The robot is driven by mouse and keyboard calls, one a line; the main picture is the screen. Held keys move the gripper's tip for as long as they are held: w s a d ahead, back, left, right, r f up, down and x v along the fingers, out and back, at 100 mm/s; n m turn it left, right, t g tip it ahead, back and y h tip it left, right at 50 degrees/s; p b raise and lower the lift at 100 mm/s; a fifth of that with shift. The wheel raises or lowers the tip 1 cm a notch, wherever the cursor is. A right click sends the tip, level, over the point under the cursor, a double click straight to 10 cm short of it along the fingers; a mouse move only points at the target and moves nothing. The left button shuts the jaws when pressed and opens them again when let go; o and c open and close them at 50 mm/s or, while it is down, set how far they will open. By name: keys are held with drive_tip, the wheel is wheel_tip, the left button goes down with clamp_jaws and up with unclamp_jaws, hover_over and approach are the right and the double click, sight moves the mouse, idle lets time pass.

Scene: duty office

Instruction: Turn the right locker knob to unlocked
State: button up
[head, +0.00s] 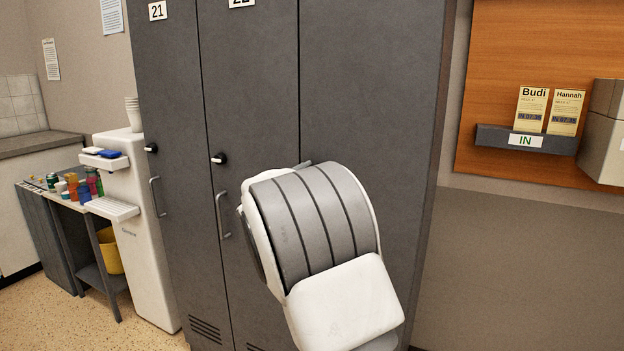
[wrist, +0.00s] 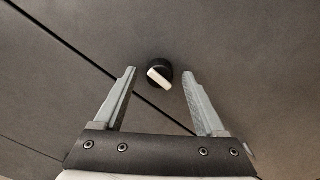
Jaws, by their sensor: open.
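In the wrist view a round black knob (wrist: 165,70) with a white bar handle (wrist: 158,78) sits on a dark grey locker door. The bar slants from upper left to lower right. My gripper (wrist: 159,75) is open, with one finger on each side of the knob and visible gaps on both sides. I cannot tell how far the fingertips are from the door. In the head view my arm covers part of the rightmost door (head: 370,90), and my gripper and this knob are hidden there. The middle door's knob (head: 219,158) and the left door's knob (head: 151,148) show.
A dark door seam (wrist: 70,48) runs diagonally beside the knob. The locker handles (head: 222,215) stick out below the knobs. A white dispenser (head: 140,240) and a small table with bottles (head: 75,190) stand left. A wooden board with a card rack (head: 480,137) hangs right.

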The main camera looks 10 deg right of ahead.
drive_tip(key=shift+s+a, duration=0.1)
drive_tip(key=p+v, duration=0.1)
drive_tip(key=v, duration=1.6)
drive_tip(key=shift+p, duration=0.4)
drive_tip(key=shift+s, duration=0.1)
drive_tip(key=s+d+f+m+g+y, duration=0.1)
drive_tip(key=s+d+f+m+g, duration=0.2)
drive_tip(key=s+d+m+g, duration=0.9)
drive_tip(key=s+f+m+t+y, duration=0.35)
drive_tip(key=s+m+y, duration=0.4)
drive_tip(key=s, duration=1.25)
wheel_tip(320, 180, up, 17)
drive_tip(key=a+n+y+p, duration=0.1)
drive_tip(key=y+p, duration=0.1)
drive_tip(key=p, duration=1.6)
drive_tip(key=shift+a, duration=0.2)
